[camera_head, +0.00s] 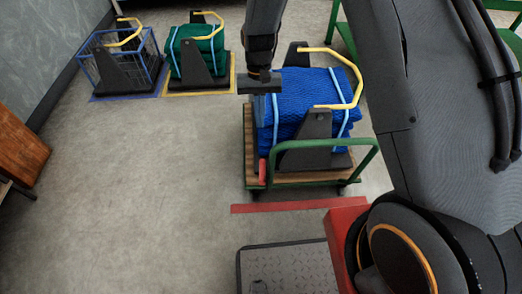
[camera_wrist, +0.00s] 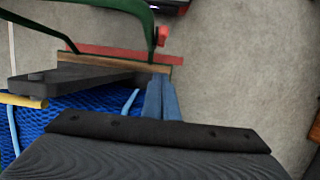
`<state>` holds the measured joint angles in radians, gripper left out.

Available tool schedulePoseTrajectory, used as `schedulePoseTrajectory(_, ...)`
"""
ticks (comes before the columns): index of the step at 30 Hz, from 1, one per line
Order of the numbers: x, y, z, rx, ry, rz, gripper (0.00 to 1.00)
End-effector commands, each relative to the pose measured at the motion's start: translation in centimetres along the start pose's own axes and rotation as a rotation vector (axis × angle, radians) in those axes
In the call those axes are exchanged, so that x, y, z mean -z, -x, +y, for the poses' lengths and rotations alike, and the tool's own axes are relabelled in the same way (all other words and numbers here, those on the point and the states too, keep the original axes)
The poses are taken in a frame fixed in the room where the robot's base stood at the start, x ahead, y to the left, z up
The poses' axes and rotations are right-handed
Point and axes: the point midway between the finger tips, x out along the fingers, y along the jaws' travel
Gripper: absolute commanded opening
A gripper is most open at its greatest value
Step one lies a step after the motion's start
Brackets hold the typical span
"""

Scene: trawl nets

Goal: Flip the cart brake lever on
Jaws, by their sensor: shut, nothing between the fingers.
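The cart (camera_head: 247,150) has a wooden deck and a green push handle (camera_head: 325,146), and carries a blue net bundle (camera_head: 290,100). A small red upright piece, apparently the brake lever (camera_head: 262,172), stands at its front left corner. In the wrist view a small red piece (camera_wrist: 162,36) by the green handle looks like the same lever. My gripper (camera_wrist: 161,80) is shut and empty, its fingers together. In the head view my wrist is above the cart's left edge and the fingertips are hard to make out.
Red tape (camera_head: 290,206) marks the floor before the cart. A blue wire cage (camera_head: 122,58) and a green net bundle (camera_head: 195,50) stand at the back left. A wooden panel (camera_head: 22,145) is at the left. The floor left of the cart is clear.

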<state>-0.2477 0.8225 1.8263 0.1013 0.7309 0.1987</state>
Motion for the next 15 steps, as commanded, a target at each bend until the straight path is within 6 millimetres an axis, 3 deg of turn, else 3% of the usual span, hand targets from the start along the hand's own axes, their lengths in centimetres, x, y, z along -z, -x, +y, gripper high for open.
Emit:
schedulePoseTrajectory(10,0.0,-0.1,0.0,0.000,0.000,0.000,0.00)
schedulePoseTrajectory(15,-0.1,-1.5,0.0,-0.001,0.000,-0.002,0.00)
